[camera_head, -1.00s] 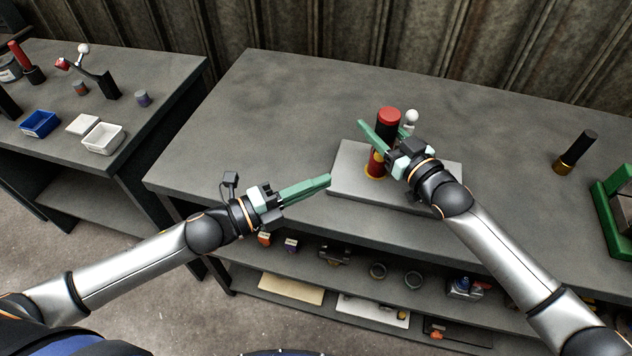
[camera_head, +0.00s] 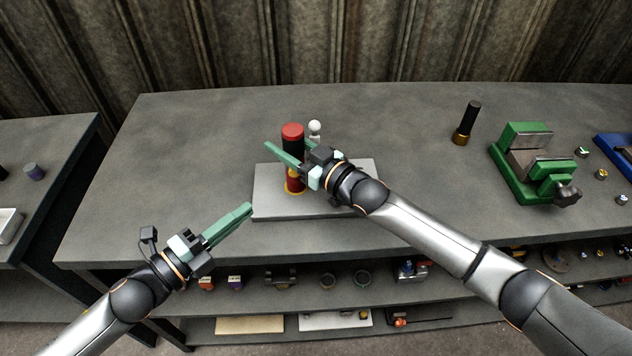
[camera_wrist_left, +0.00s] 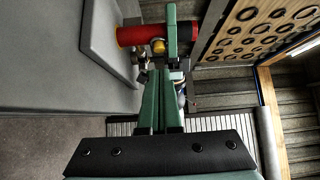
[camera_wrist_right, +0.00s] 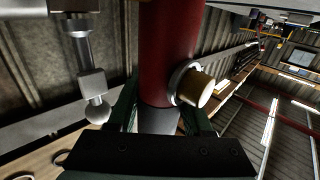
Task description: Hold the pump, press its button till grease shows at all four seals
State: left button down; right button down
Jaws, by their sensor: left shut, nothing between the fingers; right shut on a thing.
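The pump (camera_head: 293,145) is an upright cylinder with a red cap, black upper part and red-yellow lower part, on a grey plate (camera_head: 285,207). My right gripper (camera_head: 285,150) is shut around its body. The right wrist view shows the red pump body (camera_wrist_right: 168,45) between the fingers, with a round cream button (camera_wrist_right: 195,90) in a metal collar on its side. My left gripper (camera_head: 250,208) is shut and empty, apart from the pump at its lower left. The pump also shows beyond the left fingertips in the left wrist view (camera_wrist_left: 140,35). No grease or seals can be made out.
A white ball-ended joint (camera_head: 314,129) stands right behind the pump. A black and brass cylinder (camera_head: 468,122) and a green vise (camera_head: 530,165) stand farther right. Small parts lie on the shelf below. The bench behind and left of the plate is clear.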

jog(key=shift+d+f, duration=0.15)
jog(key=shift+f, duration=0.2)
pick_arm(q)
jog(key=s, duration=0.4)
jog(key=shift+s+d, duration=0.15)
jog(key=shift+d, duration=0.25)
send_near(294, 172)
jog(key=w+d, duration=0.3)
jog(key=d, duration=0.2)
jog(key=shift+w+d+f, duration=0.15)
jog(key=shift+w, duration=0.3)
